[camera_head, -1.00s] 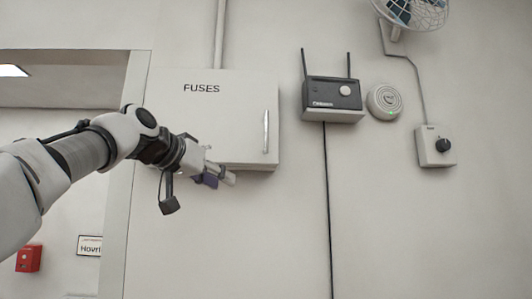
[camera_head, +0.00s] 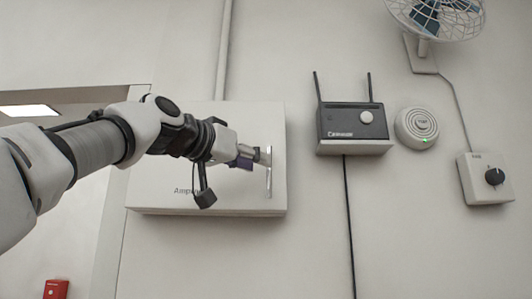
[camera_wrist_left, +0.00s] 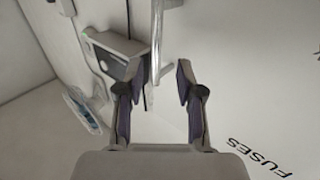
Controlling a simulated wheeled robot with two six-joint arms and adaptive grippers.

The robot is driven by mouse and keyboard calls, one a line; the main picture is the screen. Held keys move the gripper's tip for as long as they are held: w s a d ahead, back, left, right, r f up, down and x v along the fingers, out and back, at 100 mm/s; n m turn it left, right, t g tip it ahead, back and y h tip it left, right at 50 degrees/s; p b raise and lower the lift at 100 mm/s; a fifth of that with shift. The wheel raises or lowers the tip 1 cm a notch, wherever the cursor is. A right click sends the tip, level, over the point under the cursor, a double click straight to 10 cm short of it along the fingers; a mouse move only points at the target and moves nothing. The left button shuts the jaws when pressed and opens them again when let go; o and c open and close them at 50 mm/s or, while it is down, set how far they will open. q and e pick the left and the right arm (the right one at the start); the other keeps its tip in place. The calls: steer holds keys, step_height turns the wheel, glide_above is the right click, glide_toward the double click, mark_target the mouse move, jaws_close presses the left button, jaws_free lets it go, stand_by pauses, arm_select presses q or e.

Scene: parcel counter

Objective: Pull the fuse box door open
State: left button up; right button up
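The fuse box (camera_head: 230,201) is a white wall box, and its door looks shut flat against it. The upright metal handle (camera_head: 268,182) is near the door's right edge. It also shows in the left wrist view (camera_wrist_left: 157,35), with its near end between the fingertips. My left gripper (camera_head: 263,156) is at the handle, and its fingers in the left wrist view (camera_wrist_left: 165,78) are apart, one on each side of the bar. Contact cannot be made out. My left arm hides part of the door and its upper lettering. My right gripper is not in view.
A black router (camera_head: 350,120) on a shelf, a round white detector (camera_head: 416,125), a dial box (camera_head: 487,178) and a fan (camera_head: 437,15) are on the wall to the right. A conduit (camera_head: 223,60) runs above the box.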

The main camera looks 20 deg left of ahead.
mark_target(269, 169)
arm_select(q)
steer(key=x, duration=0.1)
steer(key=p+x, duration=0.1)
steer(key=x, duration=0.1)
steer(key=p+x, duration=0.1)
steer(key=shift+w+d+f, duration=0.25)
steer(key=shift+d, duration=0.1)
steer(key=shift+s+a, duration=0.15)
steer(key=shift+s, duration=0.05)
steer(key=c, duration=0.4)
jaws_close()
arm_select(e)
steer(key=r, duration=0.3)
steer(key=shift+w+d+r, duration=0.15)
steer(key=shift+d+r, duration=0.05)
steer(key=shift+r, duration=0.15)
arm_select(q)
steer(key=shift+p, duration=0.3)
